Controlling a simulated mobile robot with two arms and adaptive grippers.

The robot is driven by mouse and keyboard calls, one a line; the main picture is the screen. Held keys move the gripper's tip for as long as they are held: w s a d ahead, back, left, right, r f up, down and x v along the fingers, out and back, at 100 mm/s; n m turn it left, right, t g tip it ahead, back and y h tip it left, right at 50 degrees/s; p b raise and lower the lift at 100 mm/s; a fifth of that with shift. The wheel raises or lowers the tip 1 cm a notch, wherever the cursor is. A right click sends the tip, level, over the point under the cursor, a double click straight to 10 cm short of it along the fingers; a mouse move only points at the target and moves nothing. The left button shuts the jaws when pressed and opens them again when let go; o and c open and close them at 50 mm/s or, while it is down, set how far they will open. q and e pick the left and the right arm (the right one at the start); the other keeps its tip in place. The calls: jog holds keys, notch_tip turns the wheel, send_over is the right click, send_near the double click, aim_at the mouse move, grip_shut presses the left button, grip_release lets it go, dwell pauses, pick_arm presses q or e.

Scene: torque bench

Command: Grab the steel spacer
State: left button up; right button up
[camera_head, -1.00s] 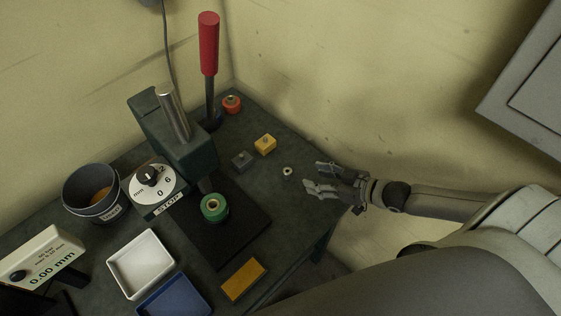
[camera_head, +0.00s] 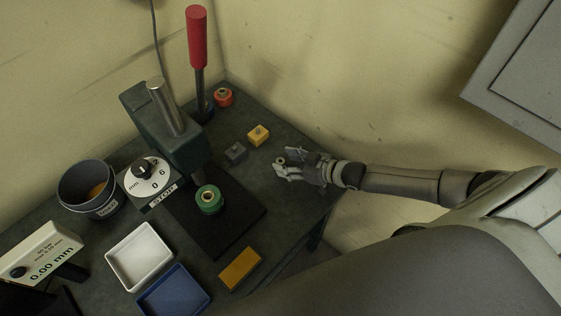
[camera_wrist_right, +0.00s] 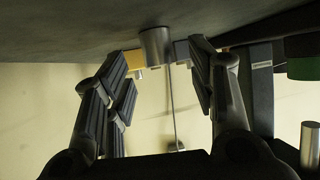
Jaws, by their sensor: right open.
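The steel spacer (camera_head: 279,161) is a small pale ring-shaped piece standing on the dark bench top, to the right of the press. In the right wrist view it shows as a short grey cylinder (camera_wrist_right: 156,45) against the bench surface, beyond and between my fingers. My right gripper (camera_head: 286,164) is open, low over the bench, with its fingertips close around the spacer. In the right wrist view its two sides (camera_wrist_right: 160,80) stand well apart with nothing held. Contact with the spacer cannot be told. My left gripper is not in view.
A yellow block (camera_head: 259,135) and a dark grey block (camera_head: 236,152) stand just beyond the spacer. The press (camera_head: 170,130) with its red lever (camera_head: 197,40) and green ring (camera_head: 209,199) is to the left. White (camera_head: 139,257) and blue (camera_head: 174,292) trays lie in front.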

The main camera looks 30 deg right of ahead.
jog(key=shift+x, duration=0.95)
jog(key=c, duration=1.1)
grip_shut()
jog(key=shift+r, duration=0.2)
